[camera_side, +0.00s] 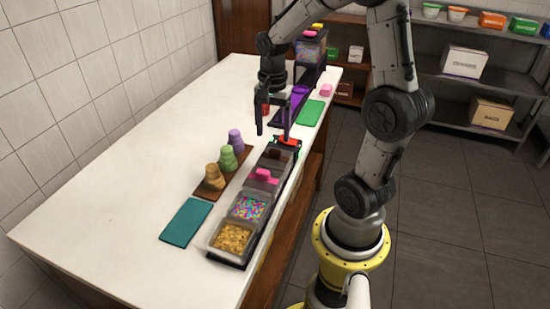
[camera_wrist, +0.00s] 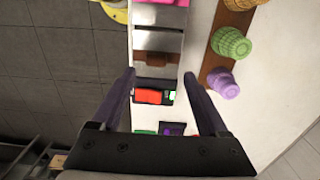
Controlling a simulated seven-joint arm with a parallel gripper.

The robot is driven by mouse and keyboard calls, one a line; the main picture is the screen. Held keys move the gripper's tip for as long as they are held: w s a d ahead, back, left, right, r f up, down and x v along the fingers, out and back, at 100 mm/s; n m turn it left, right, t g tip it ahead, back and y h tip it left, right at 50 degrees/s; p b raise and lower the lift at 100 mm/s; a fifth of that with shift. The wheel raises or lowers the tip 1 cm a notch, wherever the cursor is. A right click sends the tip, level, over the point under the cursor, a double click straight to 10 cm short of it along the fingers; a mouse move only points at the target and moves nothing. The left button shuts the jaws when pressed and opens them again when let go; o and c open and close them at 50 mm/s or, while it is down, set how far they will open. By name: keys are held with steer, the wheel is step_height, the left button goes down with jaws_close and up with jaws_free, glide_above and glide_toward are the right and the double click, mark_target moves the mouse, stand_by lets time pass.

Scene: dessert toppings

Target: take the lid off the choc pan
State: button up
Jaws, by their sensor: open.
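The pan row (camera_side: 255,223) is a black rack along the table's right edge. In it, the lid with a brown handle (camera_wrist: 153,60), which looks like the choc pan's, is closed in the wrist view; in the side view the same lid (camera_side: 281,156) is small and dark. The neighbouring lid has a pink handle (camera_side: 264,175). My gripper (camera_side: 272,132) is open and empty, above the far end of the row. In the wrist view its fingers (camera_wrist: 159,76) spread either side of the row, with the brown handle just beyond the tips.
A red item (camera_wrist: 152,96) sits at the rack's far end. Open pans hold sprinkles (camera_side: 248,208) and golden crumbs (camera_side: 232,238). Stacked cups (camera_side: 228,158) stand on a brown board left of the row. A teal mat (camera_side: 186,221) and a green mat (camera_side: 312,113) lie clear.

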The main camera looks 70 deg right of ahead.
mark_target(275, 150)
steer(key=f, duration=0.5)
steer(key=shift+s+a+f, duration=0.1)
steer(key=shift+s+f, duration=0.2)
jaws_close()
